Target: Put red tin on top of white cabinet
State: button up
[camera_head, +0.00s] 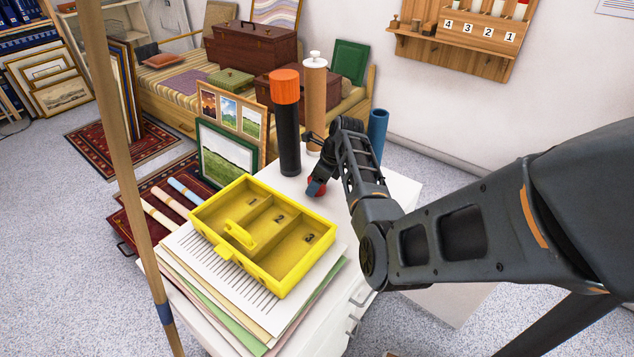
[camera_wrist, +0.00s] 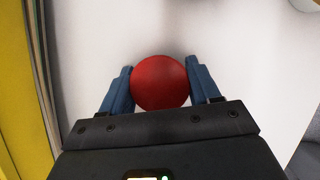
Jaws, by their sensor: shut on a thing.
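The red tin (camera_wrist: 159,82) shows as a round red top between the blue fingers of my gripper (camera_wrist: 160,88) in the wrist view. The fingers are shut on its two sides. In the head view, my gripper (camera_head: 316,188) is low over the white cabinet (camera_head: 402,190), and only a bit of the red tin (camera_head: 317,183) shows beside the fingers. The tin is at or close above the cabinet top; I cannot tell whether it touches. My arm hides part of the cabinet's right side.
A yellow tray (camera_head: 322,222) with three numbered compartments lies on a stack of papers (camera_head: 215,262) at the cabinet's front left. A black tube with an orange cap (camera_head: 287,125), a brown tube (camera_head: 314,105) and a blue tube (camera_head: 377,130) stand behind my gripper. A wooden pole (camera_head: 125,170) rises at left.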

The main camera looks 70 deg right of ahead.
jog(key=o, duration=1.2)
jog(key=shift+o, duration=0.2)
jog(key=p+v, duration=0.1)
jog(key=v, duration=1.1)
jog(key=shift+d, duration=0.1)
